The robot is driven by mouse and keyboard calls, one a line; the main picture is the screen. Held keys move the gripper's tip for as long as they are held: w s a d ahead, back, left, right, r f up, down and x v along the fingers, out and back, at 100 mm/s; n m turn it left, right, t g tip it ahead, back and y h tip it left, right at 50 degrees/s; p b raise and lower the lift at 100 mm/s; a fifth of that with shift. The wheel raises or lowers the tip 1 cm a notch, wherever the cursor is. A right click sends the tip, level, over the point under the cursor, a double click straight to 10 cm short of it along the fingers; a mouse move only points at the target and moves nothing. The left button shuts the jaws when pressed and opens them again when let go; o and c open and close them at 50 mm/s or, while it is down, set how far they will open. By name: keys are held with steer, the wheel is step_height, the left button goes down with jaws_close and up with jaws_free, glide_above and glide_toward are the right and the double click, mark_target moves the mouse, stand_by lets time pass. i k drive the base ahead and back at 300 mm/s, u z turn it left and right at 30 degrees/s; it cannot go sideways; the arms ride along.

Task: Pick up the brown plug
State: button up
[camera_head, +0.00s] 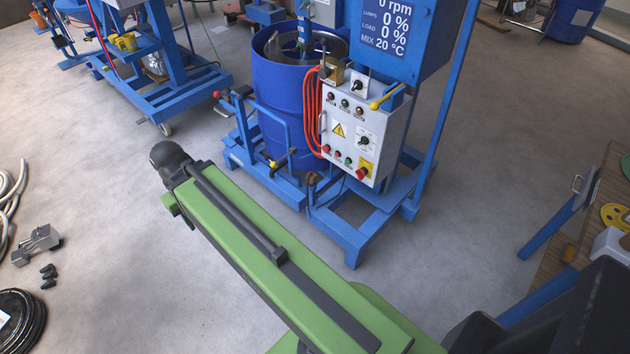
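A small brown piece (312,179), which may be the brown plug, shows low on the blue mixer frame, below the control box, with a dark cable near it. It is too small to make out clearly. My green arm (245,240) reaches from the lower right toward the upper left and ends in a dark rounded joint left of the mixer. No gripper fingers show. The visible part of my arm is in front of and to the left of the brown piece, apart from it in the picture.
A blue drum (285,105) stands in the mixer frame. The control box (362,135) has orange cable (312,110) looped at its left. Fittings (38,243) and a black coil (22,322) lie on the floor at left. A wooden table (590,235) is at right.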

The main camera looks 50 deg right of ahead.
mark_target(314, 177)
steer(key=i, duration=0.9)
steer(key=u, duration=0.05)
